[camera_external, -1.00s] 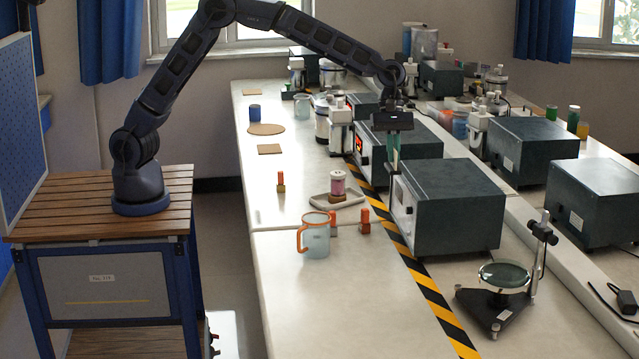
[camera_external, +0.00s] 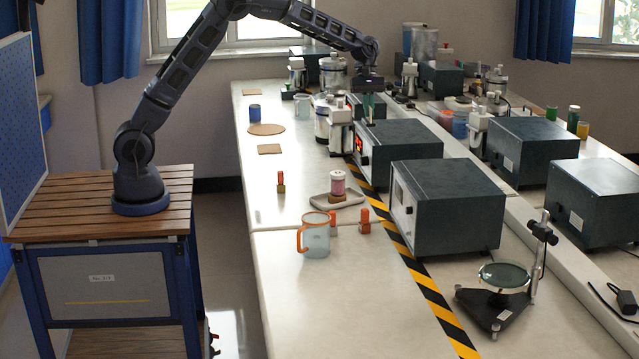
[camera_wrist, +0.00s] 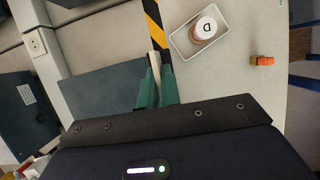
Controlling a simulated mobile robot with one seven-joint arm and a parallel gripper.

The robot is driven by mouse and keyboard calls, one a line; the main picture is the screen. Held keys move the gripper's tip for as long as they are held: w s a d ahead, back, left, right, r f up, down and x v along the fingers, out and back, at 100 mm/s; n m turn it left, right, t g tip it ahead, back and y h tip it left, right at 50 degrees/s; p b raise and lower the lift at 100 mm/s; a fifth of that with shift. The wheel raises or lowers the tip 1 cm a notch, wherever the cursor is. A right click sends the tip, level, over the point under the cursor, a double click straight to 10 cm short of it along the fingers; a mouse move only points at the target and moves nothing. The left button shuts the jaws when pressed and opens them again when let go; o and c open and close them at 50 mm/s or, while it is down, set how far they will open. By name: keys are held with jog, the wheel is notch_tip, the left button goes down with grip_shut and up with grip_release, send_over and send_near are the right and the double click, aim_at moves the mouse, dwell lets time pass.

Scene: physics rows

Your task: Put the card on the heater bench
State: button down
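My gripper (camera_external: 369,107) hangs above the dark box with the red display (camera_external: 407,138), toward its far end. In the wrist view its green fingers (camera_wrist: 158,84) are close together around a thin pale strip (camera_wrist: 155,60). The strip looks like the card seen edge-on and sticks out past the fingertips. Its face is hidden. I cannot make it out in the external view. No surface is clearly marked as the heater bench; dark box-shaped units stand along the white bench (camera_external: 300,285).
A tray (camera_external: 324,203) with a pink-and-white jar (camera_external: 338,183), an orange-handled mug (camera_external: 315,236) and a larger dark box (camera_external: 447,205) stand nearer. Metal vessels (camera_external: 340,130) crowd beside my gripper. A lens stand (camera_external: 503,280) is at front right. The front left bench is clear.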

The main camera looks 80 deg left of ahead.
jog(key=s+a, duration=0.4)
jog(key=a, duration=0.6)
jog(key=s+a, duration=0.4)
jog(key=a, duration=0.6)
jog(key=s+a, duration=0.5)
jog(key=a, duration=0.5)
jog(key=f, duration=2.4)
jog(key=shift+w+d+f, duration=0.2)
jog(key=shift+w+d, duration=0.1)
jog(key=shift+f, duration=0.15)
jog(key=c, duration=1.6)
grip_release()
